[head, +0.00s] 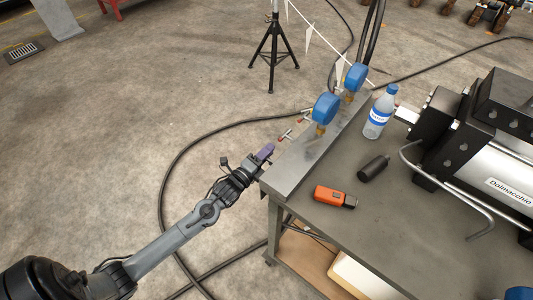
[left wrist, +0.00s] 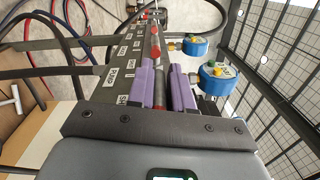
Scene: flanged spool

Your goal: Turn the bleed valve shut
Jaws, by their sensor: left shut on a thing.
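The grey manifold block (head: 310,150) runs along the left edge of the bench, with small red-tipped valve handles (head: 285,135) on its outer side. My left gripper (head: 265,153), with purple fingers, is at the near end of this row. In the left wrist view, the gripper (left wrist: 165,75) is shut on a valve handle (left wrist: 161,98), which shows as a dark red strip between the fingers. Another red valve handle (left wrist: 154,52) lies just beyond the fingertips. The manifold labels (left wrist: 112,75) are too small to read surely, so I cannot tell which valve is the bleed valve. My right gripper is out of view.
Two blue gauges (head: 325,107) (head: 356,76) stand on the manifold. A water bottle (head: 378,115), a black cylinder (head: 373,168) and an orange device (head: 334,197) are on the bench (head: 420,235). Black hoses (head: 170,180) lie on the floor; a black tripod stand (head: 273,55) is behind.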

